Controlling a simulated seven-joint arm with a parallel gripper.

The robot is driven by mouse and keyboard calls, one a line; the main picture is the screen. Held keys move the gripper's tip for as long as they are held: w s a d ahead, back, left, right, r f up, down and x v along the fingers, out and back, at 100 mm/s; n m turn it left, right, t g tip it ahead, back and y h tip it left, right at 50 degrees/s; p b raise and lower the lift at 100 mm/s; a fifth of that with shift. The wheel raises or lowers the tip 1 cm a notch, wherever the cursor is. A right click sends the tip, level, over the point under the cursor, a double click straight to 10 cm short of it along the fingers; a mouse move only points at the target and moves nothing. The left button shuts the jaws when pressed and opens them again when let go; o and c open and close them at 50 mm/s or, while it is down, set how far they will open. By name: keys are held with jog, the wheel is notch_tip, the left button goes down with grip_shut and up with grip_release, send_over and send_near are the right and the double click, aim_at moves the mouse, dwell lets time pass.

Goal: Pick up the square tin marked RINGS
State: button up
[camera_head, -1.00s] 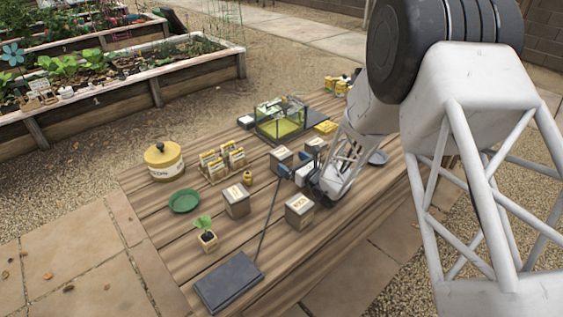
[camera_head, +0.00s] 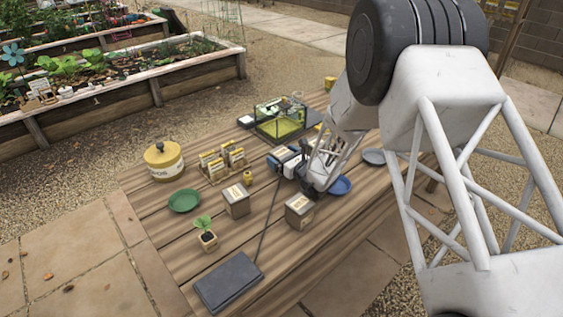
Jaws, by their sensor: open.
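Two square tins with pale labels stand in the open on the wooden table: a left one (camera_head: 237,201) and a front one (camera_head: 299,211). Their lettering is too small to read for certain, so I cannot tell which is marked RINGS. My gripper (camera_head: 281,160) is open beyond these two, low over the middle of the table. It is at the spot where another square tin stood in the earlier view. Gripper and arm cover that area, so I cannot tell whether the jaws are around that tin or touching it. A further tin is hidden behind my arm.
A glass case (camera_head: 280,119) stands close behind my gripper. A yellow-lidded canister (camera_head: 164,160), a rack of packets (camera_head: 222,163), a green plate (camera_head: 184,200), a seedling pot (camera_head: 207,238) and a dark slab (camera_head: 229,281) lie left and front. A blue plate (camera_head: 341,186) is right.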

jog(key=shift+w+a, duration=0.2)
jog(key=shift+c, duration=0.5)
jog(key=c, duration=1.1)
jog(key=shift+o, duration=0.2)
jog(key=shift+r, duration=0.1)
jog(key=shift+r, duration=4.95)
